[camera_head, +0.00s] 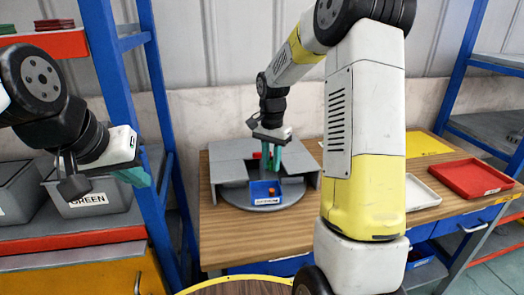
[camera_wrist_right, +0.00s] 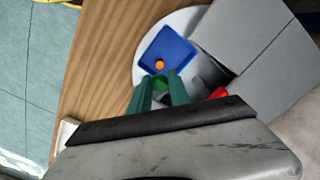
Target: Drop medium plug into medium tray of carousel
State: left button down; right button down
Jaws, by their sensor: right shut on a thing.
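The grey round carousel (camera_head: 236,197) stands on the wooden table, partly under a grey cover. A blue tray (camera_head: 259,198) with a white label faces front on it; the label is too small to read. A small orange piece lies in the blue tray (camera_wrist_right: 184,52). My right gripper (camera_head: 271,168) hangs over the carousel just behind the blue tray.
A red tray shows behind my right gripper under the cover (camera_head: 225,157). On the table's right are a white tray (camera_head: 422,192), a red tray (camera_head: 470,178) and a yellow sheet (camera_head: 425,143). A blue-post shelf with grey bins (camera_head: 95,200) stands left.

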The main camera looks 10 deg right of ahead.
jog(key=shift+f, duration=0.25)
jog(key=c, duration=1.1)
grip_release()
jog(key=shift+r, duration=0.1)
notch_tip(320, 180, up, 8)
jog(key=shift+f, duration=0.2)
